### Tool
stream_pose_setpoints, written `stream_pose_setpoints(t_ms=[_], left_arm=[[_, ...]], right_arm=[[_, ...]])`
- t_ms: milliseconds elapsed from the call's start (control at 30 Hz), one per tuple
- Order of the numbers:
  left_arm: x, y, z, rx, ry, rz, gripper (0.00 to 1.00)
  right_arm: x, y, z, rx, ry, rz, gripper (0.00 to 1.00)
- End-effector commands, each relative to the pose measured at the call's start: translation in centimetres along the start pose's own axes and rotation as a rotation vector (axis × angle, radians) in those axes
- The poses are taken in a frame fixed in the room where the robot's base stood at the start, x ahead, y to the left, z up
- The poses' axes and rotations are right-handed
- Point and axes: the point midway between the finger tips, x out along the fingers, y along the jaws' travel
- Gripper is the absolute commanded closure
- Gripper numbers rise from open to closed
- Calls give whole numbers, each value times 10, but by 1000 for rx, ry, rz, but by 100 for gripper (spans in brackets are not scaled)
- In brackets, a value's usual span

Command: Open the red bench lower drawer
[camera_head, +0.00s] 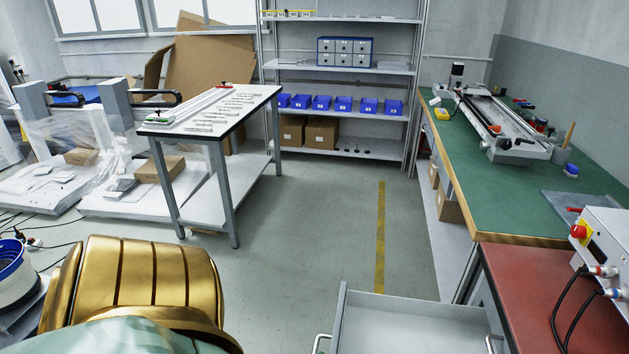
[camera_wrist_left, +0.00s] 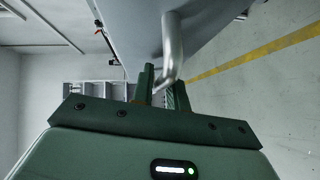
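The red bench (camera_head: 540,285) is at the lower right in the head view. A grey drawer (camera_head: 405,322) stands pulled out from it to the left, its inside showing empty where visible. Part of a metal handle (camera_head: 319,343) shows at its left front. I cannot tell from this view whether this is the lower drawer. In the left wrist view, my left gripper (camera_wrist_left: 164,92) has its two fingers closed around a curved metal handle bar (camera_wrist_left: 172,45), in front of a grey drawer face (camera_wrist_left: 135,35). My right gripper is not in view.
A green-topped workbench (camera_head: 510,190) stands beyond the red bench. A grey control box (camera_head: 605,240) with cables sits on the red top. A white table (camera_head: 210,110) stands at the left. The floor (camera_head: 320,230) between, with a yellow line (camera_head: 380,240), is clear.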

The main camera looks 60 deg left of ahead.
Motion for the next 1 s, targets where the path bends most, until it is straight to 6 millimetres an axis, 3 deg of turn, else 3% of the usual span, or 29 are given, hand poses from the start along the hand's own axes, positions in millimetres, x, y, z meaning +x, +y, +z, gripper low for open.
stream_pose_setpoints(t_ms=[333, 467, 1000], left_arm=[[0, 0, 0, 0, 1, 1, 68], [-12, 1, 0, 0, 1, -1, 68], [-142, 1, 0, -1, 2, -2, 68]], right_arm=[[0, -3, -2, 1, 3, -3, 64], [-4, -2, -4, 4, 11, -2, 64], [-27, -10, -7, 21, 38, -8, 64]])
